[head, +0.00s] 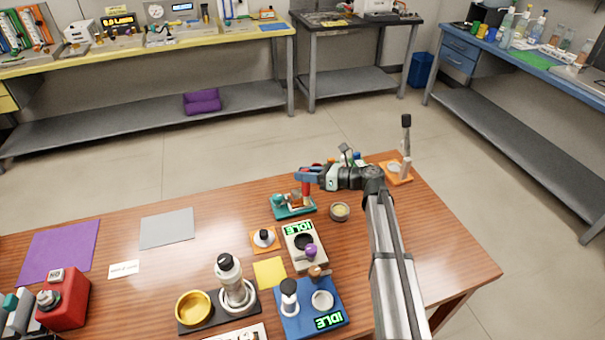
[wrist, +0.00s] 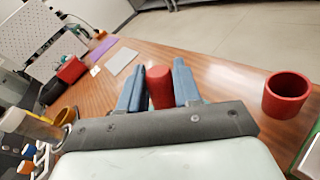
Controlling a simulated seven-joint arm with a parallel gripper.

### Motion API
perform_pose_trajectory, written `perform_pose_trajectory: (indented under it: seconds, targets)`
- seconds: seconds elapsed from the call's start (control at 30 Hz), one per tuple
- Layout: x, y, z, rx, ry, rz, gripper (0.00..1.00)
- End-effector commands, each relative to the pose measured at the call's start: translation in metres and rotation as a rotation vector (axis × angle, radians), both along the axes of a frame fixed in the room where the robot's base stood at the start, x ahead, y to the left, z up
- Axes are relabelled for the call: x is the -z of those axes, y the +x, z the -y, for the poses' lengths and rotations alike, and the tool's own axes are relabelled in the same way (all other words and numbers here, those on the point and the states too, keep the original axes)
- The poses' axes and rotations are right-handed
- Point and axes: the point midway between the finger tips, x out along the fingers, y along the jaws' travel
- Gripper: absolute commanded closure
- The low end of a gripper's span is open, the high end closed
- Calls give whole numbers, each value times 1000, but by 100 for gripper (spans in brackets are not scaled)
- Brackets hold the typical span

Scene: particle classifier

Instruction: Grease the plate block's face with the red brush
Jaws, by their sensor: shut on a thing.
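My gripper (head: 307,174) is shut on the red brush (head: 306,188), which hangs down from the blue fingers. In the wrist view the red handle (wrist: 160,87) stands between the two fingers of my gripper (wrist: 158,78). Below the brush is a teal base (head: 292,210) with an orange-brown part on it, which looks like the plate block (head: 295,201). The brush's lower end is at or just above this block; I cannot tell whether it touches. The block's face is partly hidden. A small round pot (head: 340,211) with pale yellowish contents stands to the right.
A grey and black device marked IDLE (head: 303,250) and an orange pad with a knob (head: 264,240) stand nearby. A red cup (wrist: 287,95) shows at right in the wrist view. An orange stand with a grey upright (head: 406,165) is at the far right. The right front tabletop is clear.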

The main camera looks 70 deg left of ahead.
Motion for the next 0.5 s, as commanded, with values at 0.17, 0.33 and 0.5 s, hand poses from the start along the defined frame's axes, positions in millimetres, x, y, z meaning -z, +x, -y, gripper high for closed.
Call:
perform_pose_trajectory:
  seconds: [0.17, 0.33, 0.5]
  targets:
    - [2, 18, -1, 2, 0, 1, 98]
    - [6, 33, 0, 1, 0, 0, 98]
    - [10, 35, 10, 0, 1, 1, 98]
